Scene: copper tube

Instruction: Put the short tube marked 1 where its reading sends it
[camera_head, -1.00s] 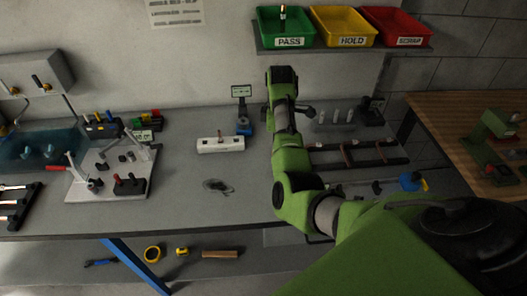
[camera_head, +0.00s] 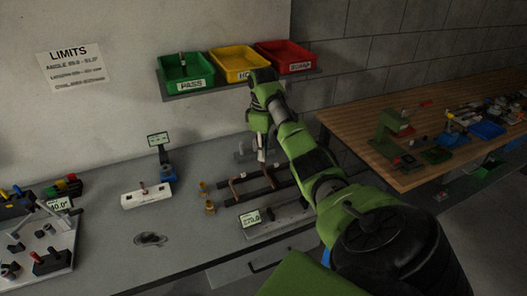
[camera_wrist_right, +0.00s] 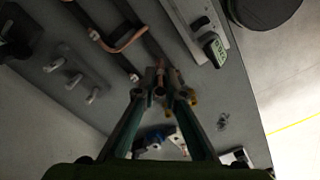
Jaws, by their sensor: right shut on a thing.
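My right gripper (camera_head: 262,157) points down above the bench, in front of the yellow bin; it also shows in the right wrist view (camera_wrist_right: 163,88). Its fingers are shut on a small copper-coloured piece, which seems to be a short tube (camera_wrist_right: 161,74); no mark on it is readable. Another short tube stands in the white block (camera_head: 133,200). One more stands in the green PASS bin (camera_head: 171,74). The yellow HOLD bin (camera_head: 232,62) and red SCRAP bin (camera_head: 285,55) look empty. A small display (camera_head: 158,139) stands behind the block; its reading is illegible. My left gripper is out of view.
A LIMITS sheet (camera_head: 70,68) hangs on the wall, its lines blurred. Bent copper tubes (camera_head: 237,187) lie on a dark rack below the gripper. Brass fittings (camera_head: 209,207) and a digital gauge (camera_head: 250,218) stand nearby. A fixture (camera_head: 42,240) occupies the bench's left.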

